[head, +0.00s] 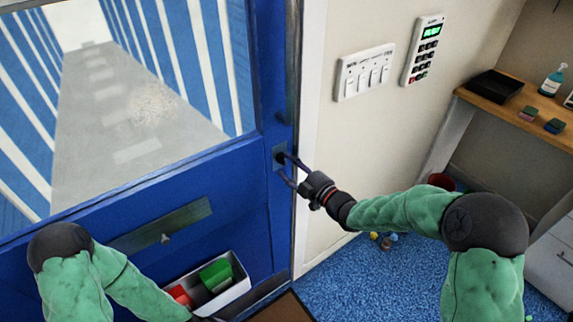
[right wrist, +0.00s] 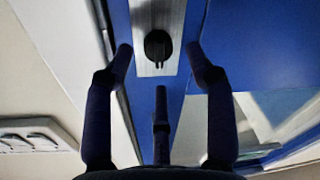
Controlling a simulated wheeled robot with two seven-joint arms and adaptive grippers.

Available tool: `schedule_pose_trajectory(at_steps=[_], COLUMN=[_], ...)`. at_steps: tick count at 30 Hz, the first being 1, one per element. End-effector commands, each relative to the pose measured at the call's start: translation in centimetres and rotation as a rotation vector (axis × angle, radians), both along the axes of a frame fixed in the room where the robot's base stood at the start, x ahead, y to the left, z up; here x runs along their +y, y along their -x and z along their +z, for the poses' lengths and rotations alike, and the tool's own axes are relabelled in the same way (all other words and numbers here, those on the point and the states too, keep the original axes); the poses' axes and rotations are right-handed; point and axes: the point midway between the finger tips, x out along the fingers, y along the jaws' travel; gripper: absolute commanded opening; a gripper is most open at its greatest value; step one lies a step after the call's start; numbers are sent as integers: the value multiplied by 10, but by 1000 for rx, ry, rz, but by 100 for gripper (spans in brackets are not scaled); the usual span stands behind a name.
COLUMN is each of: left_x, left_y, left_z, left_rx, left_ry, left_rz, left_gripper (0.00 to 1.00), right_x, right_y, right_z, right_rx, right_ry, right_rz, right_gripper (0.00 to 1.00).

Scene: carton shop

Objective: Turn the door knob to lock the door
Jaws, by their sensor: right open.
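The blue door (head: 235,235) fills the left of the head view, with a window in its upper part. A black door knob (right wrist: 157,46) sits on a silver plate (right wrist: 158,14) near the door's edge. The plate also shows in the head view (head: 277,155), where my gripper partly hides the knob. My right gripper (head: 286,170) is open in front of the plate. In the right wrist view its fingers (right wrist: 161,62) spread to both sides of the knob and below it, with nothing held. I cannot tell whether they touch it. My left arm is at lower left, its gripper out of view.
A white box (head: 238,283) with red and green items is at the door's lower part, below a metal mail slot plate (head: 160,227). White switches (head: 364,72) and a keypad (head: 424,50) are on the wall. A wooden shelf (head: 530,103) stands at right. Blue carpet (head: 350,275) lies below.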

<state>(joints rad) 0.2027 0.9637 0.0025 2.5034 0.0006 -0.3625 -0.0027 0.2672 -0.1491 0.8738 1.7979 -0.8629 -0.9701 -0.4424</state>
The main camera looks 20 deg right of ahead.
Motion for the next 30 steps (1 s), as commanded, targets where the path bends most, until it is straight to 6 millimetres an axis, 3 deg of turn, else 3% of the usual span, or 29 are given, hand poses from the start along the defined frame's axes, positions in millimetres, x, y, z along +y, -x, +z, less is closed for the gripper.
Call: schedule_pose_trajectory(at_steps=[6, 17, 23, 30], left_x=[0, 0, 0, 0], left_y=[0, 0, 0, 0], left_z=[-5, -6, -6, -6], left_rx=[0, 0, 0, 0], left_ry=[0, 0, 0, 0], left_rz=[0, 0, 0, 0], left_gripper=[40, 40, 40, 40], right_x=[9, 11, 11, 12], right_y=[-20, -24, -24, -24], right_z=[0, 0, 0, 1], right_rx=[0, 1, 0, -1], right_ry=[0, 0, 0, -3], right_rz=[0, -1, 0, 1], right_gripper=[56, 56, 2, 1])
